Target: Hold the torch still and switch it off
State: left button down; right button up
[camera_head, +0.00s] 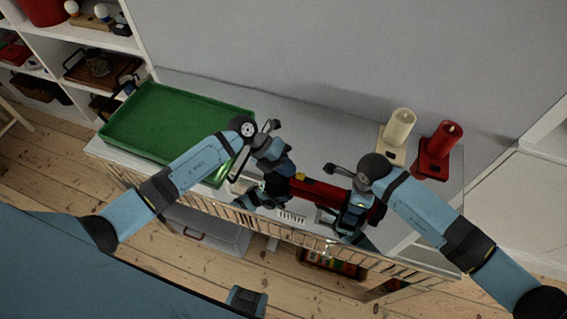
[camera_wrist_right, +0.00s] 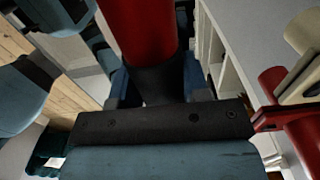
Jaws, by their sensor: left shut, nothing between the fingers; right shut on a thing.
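The red torch (camera_head: 312,190) lies across between my two grippers, above the front part of the white cabinet top in the head view. It has a small yellow part on its upper side near its left end. My right gripper (camera_head: 350,222) is shut on the torch toward its right end. In the right wrist view the torch (camera_wrist_right: 141,28) shows as a red tube running into a dark section at the jaws. My left gripper (camera_head: 262,200) is shut and empty at the torch's left end; its fingertips are partly hidden, and I cannot tell whether it touches the torch.
A green tray (camera_head: 150,118) lies on the cabinet top at the left. Shelves (camera_head: 60,42) stand at the far left. The cabinet top behind my grippers is clear.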

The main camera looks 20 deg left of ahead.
aim_at(304, 176)
pick_arm(q)
jog(key=shift+d, duration=1.75)
jog(key=shift+a, duration=0.1)
jog(key=v, duration=1)
pick_arm(e)
jog(key=o, duration=1.2)
jog(key=shift+c, duration=0.2)
